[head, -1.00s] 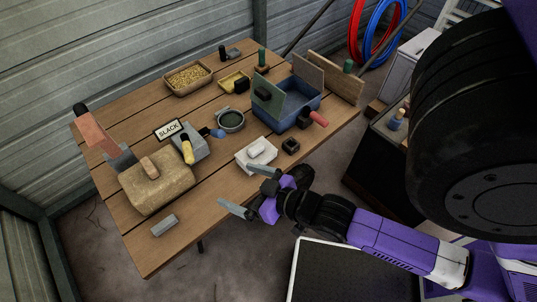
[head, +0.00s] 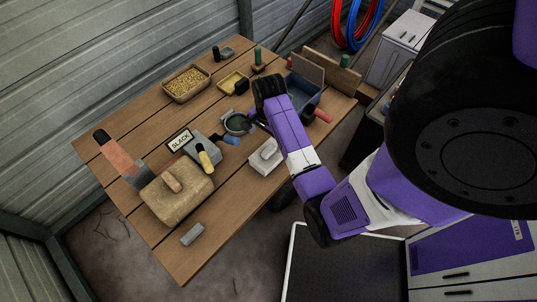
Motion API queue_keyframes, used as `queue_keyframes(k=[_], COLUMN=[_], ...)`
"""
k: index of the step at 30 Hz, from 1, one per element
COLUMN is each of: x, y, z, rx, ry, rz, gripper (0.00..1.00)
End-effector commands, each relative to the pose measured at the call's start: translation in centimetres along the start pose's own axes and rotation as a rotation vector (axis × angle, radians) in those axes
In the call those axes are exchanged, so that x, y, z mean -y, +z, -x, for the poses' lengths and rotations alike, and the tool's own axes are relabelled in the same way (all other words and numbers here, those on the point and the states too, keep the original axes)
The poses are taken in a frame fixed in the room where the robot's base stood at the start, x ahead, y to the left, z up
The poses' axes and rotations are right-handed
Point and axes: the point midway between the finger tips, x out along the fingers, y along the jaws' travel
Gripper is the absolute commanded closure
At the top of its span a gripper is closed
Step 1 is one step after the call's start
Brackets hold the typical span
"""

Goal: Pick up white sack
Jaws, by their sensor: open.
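The white sack (head: 266,157) is a pale, lumpy block with a small raised piece on top. It lies near the right front edge of the wooden table, left of my purple forearm. My arm reaches across the table above and to the right of it. My gripper (head: 246,119) is only partly visible below the black wrist, beside the round dark dish (head: 237,124). Its jaws are open and apart from the sack. I cannot tell whether a finger touches the dish.
A tan block with a handle (head: 177,193), a SLACK sign (head: 180,141) and a yellow-handled tool (head: 205,158) lie to the left. A blue bin (head: 302,92) stands behind my arm. A grain tray (head: 186,84) is at the back.

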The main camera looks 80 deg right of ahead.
Motion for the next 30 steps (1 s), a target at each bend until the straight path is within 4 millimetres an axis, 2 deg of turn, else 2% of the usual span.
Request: queue_keyframes(k=[3, 7, 16, 24, 30], x=[-1.6, -2.4, -2.6, -2.7, -2.8], y=[0.9, 1.4, 1.5, 1.7, 1.7], z=[-0.2, -0.8, -3.7, -7.3, -8.0], rx=[0.04, 0.056, 0.056, 0.056, 0.054], ry=[0.069, 0.102, 0.103, 0.102, 0.099], rz=[-0.062, -0.089, -0.089, -0.088, -0.087], gripper=[0.0, 0.0, 0.0, 0.0, 0.0])
